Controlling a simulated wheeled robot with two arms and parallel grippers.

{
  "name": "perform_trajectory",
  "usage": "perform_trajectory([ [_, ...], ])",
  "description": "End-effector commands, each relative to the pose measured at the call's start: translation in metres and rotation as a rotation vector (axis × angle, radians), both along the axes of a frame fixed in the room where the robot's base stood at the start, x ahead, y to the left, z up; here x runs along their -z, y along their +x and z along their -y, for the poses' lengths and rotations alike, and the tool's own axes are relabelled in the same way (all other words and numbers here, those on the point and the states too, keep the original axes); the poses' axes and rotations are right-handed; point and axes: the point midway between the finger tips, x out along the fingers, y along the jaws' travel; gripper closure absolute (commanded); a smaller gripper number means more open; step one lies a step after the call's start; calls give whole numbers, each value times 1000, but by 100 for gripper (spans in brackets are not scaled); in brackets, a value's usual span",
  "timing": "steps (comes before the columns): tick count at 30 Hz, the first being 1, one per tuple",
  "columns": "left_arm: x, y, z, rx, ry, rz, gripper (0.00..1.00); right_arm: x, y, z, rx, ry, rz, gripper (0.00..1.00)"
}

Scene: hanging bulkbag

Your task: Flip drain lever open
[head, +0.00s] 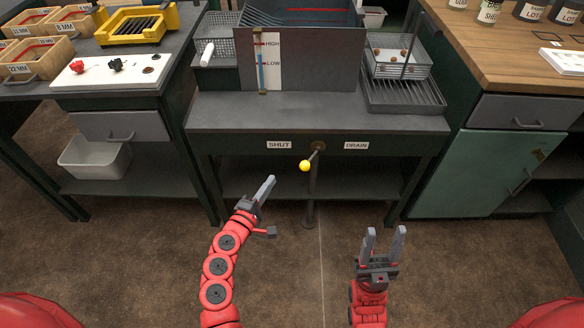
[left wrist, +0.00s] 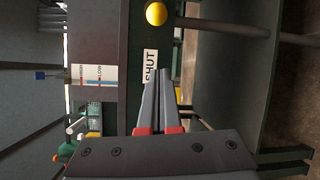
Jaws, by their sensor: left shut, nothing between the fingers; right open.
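The drain lever is a short rod with a yellow ball knob (head: 305,166), under the front of the middle bench. Its pivot (head: 318,146) sits between the SHUT label (head: 279,145) and the DRAIN label (head: 356,145). The knob hangs down and to the left, toward the SHUT side. My left gripper (head: 268,188) is shut and empty, left of and below the knob, apart from it. In the left wrist view the knob (left wrist: 157,13) is at the top, beyond the fingertips (left wrist: 162,72). My right gripper (head: 385,232) is open and empty, lower right of the lever.
A vertical pipe (head: 311,195) stands behind the lever down to the floor. A tank with a HIGH/LOW gauge (head: 268,62) stands on the middle bench (head: 225,118). Side benches flank it, with a white bin (head: 95,157) at left. The floor in front is clear.

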Motion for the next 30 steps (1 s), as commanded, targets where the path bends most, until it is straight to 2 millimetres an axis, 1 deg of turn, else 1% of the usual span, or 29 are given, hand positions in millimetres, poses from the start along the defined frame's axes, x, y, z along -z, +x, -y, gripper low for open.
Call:
perform_trajectory([
  [4, 0, 6, 2, -1, 2, 2, 100, 1, 0, 0, 0, 0, 0, 50],
  [8, 0, 23, 10, 0, 2, 4, 100, 2, 0, 0, 0, 0, 0, 50],
  [15, 5, 67, 30, 2, 3, 3, 100, 8, 0, 0, 0, 0, 0, 50],
  [20, 7, 92, 41, -1, 2, 2, 100, 13, 0, 0, 0, 0, 0, 50],
  [21, 4, 91, 45, 0, 1, 2, 100, 10, 0, 0, 0, 0, 0, 50],
  [24, 1, 78, 56, 0, 2, -1, 100, 3, 0, 0, 0, 0, 0, 50],
  [30, -2, 66, 67, -2, 1, 0, 100, -1, 0, 0, 0, 0, 0, 50],
])
